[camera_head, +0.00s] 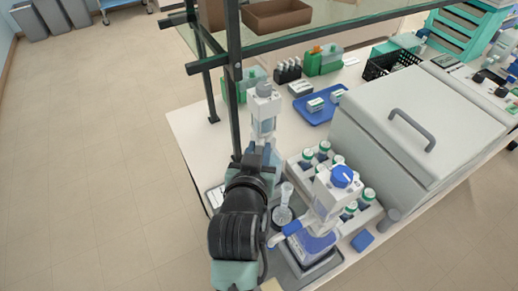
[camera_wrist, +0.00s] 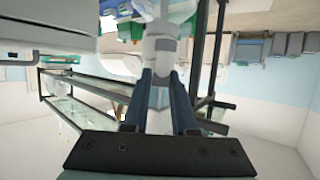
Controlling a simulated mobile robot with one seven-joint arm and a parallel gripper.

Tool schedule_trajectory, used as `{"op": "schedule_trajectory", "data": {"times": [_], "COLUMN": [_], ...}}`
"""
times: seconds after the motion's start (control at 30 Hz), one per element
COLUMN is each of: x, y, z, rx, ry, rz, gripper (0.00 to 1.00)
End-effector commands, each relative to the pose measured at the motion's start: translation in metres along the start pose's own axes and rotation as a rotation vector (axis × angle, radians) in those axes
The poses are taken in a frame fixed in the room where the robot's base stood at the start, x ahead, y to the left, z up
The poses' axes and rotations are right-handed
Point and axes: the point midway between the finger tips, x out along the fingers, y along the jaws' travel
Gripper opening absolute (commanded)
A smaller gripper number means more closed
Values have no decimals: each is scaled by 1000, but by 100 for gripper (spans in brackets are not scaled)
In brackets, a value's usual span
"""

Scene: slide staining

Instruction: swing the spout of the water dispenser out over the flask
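The flask (camera_head: 284,197) is a small clear vessel with a narrow neck, on a round grey base in the tray. To its right stands a white dispenser with a blue knob (camera_head: 341,176) and a blue-labelled body (camera_head: 313,246). A second tall white device (camera_head: 264,112) with a grey top stands behind the flask. I cannot tell which is the water dispenser; no spout shows clearly.
A black shelf post (camera_head: 233,75) stands close to my arm on the left. A large grey box (camera_head: 415,115) with a handle occupies the right. A blue tray (camera_head: 318,112) lies behind.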

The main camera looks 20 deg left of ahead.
Motion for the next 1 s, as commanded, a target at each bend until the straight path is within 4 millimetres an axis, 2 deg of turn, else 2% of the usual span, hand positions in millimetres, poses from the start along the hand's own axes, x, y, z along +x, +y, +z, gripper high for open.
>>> {"op": "schedule_trajectory", "data": {"times": [0.03,0.13,0.43,0.57,0.77,1.0], "x": [0,0,-1,-8,-37,-84], "y": [0,0,0,-1,-1,-1], "z": [0,0,0,1,2,2], "rx": [0,0,0,0,0,0], "ry": [0,0,-1,1,1,1], "rz": [-1,-1,-1,-1,-2,-2], "gripper": [36,52,52,52,52,52]}}
